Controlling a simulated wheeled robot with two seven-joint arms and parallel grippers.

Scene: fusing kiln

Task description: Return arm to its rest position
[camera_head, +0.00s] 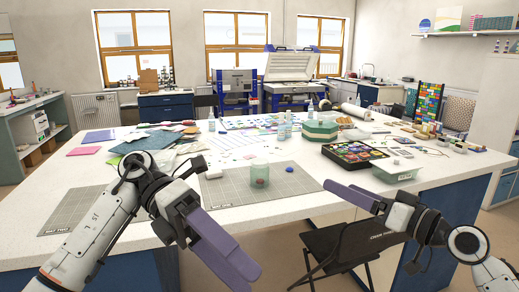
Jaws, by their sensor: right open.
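My right arm comes in from the lower right. Its gripper (352,196) is open, with a long purple finger pointing left over the table's front edge; the other finger is hard to make out. It holds nothing that I can see. My left arm comes in from the lower left. Its gripper (222,248) hangs in front of the table edge with a purple finger pointing down and right. Its opening cannot be judged from this angle. Neither gripper visibly touches anything on the table.
A pale green glass jar (260,176) with something reddish inside stands on a grey mat (222,187), beside a small blue piece (290,169). A black tray (354,155) of coloured pieces and a green container (396,170) lie right. A dark chair (350,243) stands in front.

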